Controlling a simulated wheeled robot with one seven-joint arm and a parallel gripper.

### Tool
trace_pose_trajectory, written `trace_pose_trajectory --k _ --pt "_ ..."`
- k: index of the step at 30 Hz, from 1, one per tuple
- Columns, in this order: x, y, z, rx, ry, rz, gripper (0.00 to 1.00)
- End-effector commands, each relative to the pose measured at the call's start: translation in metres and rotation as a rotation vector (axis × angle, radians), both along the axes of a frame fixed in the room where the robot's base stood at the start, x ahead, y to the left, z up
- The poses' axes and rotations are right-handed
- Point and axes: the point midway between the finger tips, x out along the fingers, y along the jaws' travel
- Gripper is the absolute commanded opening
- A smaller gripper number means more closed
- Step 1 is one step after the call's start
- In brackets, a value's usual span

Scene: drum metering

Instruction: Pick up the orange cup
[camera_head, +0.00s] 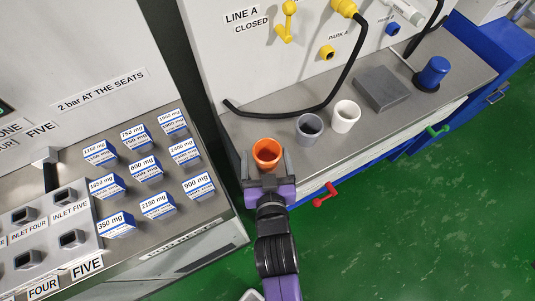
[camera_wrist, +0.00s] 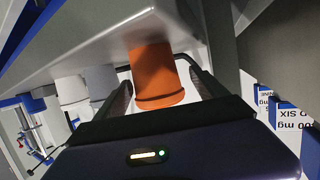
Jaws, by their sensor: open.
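The orange cup (camera_head: 267,152) stands upright at the near left corner of the grey worktop (camera_head: 265,128). My gripper (camera_head: 266,166) reaches the cup from the front, with one finger on each side of it. In the wrist view the orange cup (camera_wrist: 156,75) lies between the two fingers of my gripper (camera_wrist: 160,85). The jaws are open, and small gaps seem to show beside the cup. Whether either finger touches it is hard to tell.
A grey cup (camera_head: 309,127) and a white cup (camera_head: 345,116) stand to the right of the orange cup. Beyond them are a grey block (camera_head: 381,89) and a blue knob-like part (camera_head: 433,73). A black hose (camera_head: 335,95) lies behind. Several labelled boxes (camera_head: 146,168) stand on the left bench.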

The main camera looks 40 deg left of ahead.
Motion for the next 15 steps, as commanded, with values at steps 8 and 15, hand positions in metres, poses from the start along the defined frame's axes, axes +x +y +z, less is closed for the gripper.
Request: trace_pose_trajectory --k 8,15 --pt "0.027 0.022 -0.012 0.002 -0.001 0.001 0.82" --pt "0.033 0.027 -0.016 0.001 0.0 0.0 0.82"
